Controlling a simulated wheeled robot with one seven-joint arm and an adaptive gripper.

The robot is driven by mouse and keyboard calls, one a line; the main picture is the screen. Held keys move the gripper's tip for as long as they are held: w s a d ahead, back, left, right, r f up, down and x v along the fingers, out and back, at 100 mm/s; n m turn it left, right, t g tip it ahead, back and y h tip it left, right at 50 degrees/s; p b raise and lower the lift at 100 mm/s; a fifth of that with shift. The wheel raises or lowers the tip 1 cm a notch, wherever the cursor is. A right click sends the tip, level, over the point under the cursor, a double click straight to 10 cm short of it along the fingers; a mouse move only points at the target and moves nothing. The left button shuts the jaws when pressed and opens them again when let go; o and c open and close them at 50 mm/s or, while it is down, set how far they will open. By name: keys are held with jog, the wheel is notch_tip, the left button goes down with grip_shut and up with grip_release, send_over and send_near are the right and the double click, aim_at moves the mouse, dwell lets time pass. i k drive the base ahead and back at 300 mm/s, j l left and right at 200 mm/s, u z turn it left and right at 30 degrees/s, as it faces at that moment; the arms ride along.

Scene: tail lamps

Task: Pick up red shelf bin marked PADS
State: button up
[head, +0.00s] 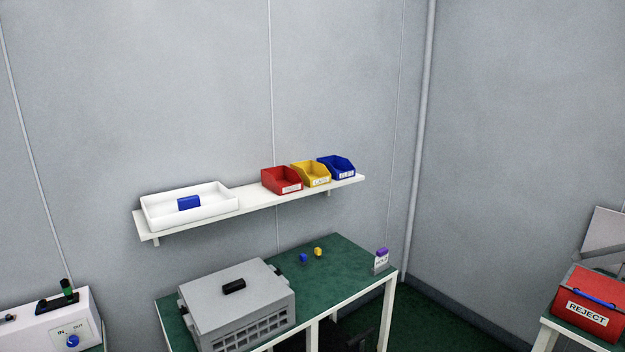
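A red shelf bin (281,181) sits on a white wall shelf (253,203), in the head view. It is open-topped, with a white label on its low front; the label's text is too small to read. A yellow bin (312,174) stands close against its right side, and a blue bin (337,167) stands beyond that. My gripper is not in view.
A white tray (160,217) with a blue block (188,203) fills the shelf's left end. Below, a green-topped table (340,262) holds a grey crate (228,289) and small items. A red REJECT box (588,303) stands far right. Shelf is bare between tray and red bin.

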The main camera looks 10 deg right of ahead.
aim_at(283, 180)
jog(key=i+l+u, duration=0.35)
jog(key=i, duration=0.4)
jog(key=i+l+u, duration=0.3)
jog(key=i+l, duration=0.35)
jog(key=l, duration=0.1)
